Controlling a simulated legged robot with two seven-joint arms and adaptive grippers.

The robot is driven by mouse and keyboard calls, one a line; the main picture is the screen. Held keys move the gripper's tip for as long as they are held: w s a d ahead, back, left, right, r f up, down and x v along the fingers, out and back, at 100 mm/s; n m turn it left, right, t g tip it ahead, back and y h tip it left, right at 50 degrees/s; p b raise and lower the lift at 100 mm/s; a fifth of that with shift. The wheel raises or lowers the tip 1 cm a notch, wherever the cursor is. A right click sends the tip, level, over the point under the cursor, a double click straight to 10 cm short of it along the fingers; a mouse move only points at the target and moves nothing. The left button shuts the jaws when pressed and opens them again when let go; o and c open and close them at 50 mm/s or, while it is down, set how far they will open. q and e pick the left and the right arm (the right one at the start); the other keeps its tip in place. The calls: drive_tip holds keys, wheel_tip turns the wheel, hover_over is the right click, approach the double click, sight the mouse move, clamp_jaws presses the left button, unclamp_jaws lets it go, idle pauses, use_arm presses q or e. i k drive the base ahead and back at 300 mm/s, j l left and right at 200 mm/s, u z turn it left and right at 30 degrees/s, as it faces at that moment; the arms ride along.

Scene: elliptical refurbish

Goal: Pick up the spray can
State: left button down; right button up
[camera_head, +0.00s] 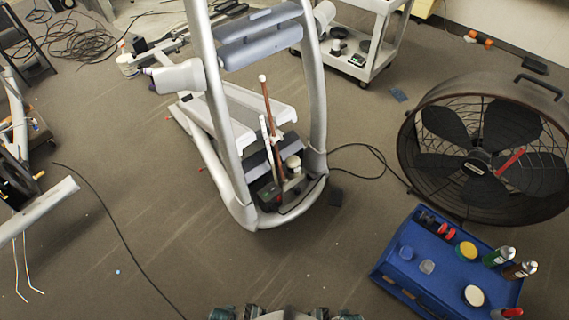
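Spray cans stand at the right side of a blue cart (385,268) in the lower right of the head view. One has a green body and a silver top (497,257). Another can is brown with a silver top (519,270), just right of the green one. A red can-like item (507,313) is partly cut off by the bottom edge. The frame does not show which can is the task's spray can. Neither of my grippers can be made out. Only parts of my own body show at the bottom edge.
The cart top also holds small containers and a yellow round item (467,251). A large drum fan (480,150) stands behind it. A grey elliptical machine (243,200) is in the middle. A white cart (360,65) stands behind. Cables lie across the floor; open floor lies left of the blue cart.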

sight(523, 268)
drive_tip(key=u, duration=0.1)
drive_tip(key=z, duration=2.45)
drive_tip(key=i+l+u, duration=0.1)
drive_tip(key=i+l, duration=0.2)
drive_tip(key=l, duration=0.1)
